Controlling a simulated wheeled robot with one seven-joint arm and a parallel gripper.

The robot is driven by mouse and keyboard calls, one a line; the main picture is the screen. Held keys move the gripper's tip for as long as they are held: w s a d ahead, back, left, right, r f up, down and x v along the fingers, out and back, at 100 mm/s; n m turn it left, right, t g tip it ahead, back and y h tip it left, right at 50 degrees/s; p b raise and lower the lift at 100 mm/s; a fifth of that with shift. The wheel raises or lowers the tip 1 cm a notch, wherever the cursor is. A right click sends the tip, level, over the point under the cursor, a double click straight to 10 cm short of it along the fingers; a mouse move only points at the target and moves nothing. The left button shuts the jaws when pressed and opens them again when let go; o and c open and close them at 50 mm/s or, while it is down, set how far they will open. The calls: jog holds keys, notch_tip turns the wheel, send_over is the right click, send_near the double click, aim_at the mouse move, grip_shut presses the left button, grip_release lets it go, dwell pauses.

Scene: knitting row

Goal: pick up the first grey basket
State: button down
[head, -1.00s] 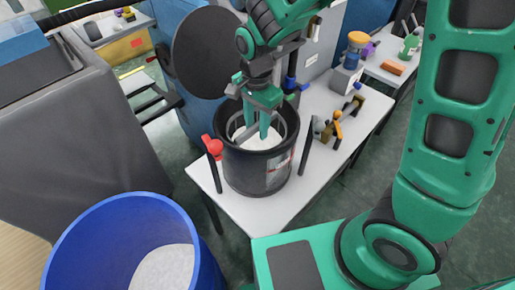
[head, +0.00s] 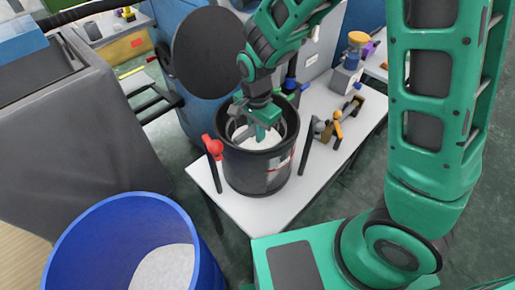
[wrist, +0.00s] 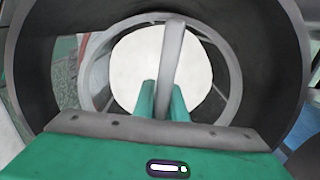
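A dark bucket-like container (head: 258,172) with a white-and-red label stands upright on a white table. Inside it is a round grey basket (wrist: 232,75) with a white bottom and a grey handle (wrist: 172,60) arching across it. My gripper (head: 261,138) points down into the container's mouth; its tips are partly hidden in the head view. In the wrist view my green fingers (wrist: 162,100) are open, one on each side of the handle, with very little gap. Whether they touch it is unclear.
The white table (head: 225,200) has a red clamp (head: 212,147) on its left edge. Yellow and grey hardware (head: 338,128) lies to the right. A blue barrel (head: 85,250) stands front left. A dark disc (head: 207,55) stands close behind the container.

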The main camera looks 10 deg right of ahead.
jog(key=shift+r, duration=0.15)
notch_tip(320, 180, up, 52)
dwell(2.8)
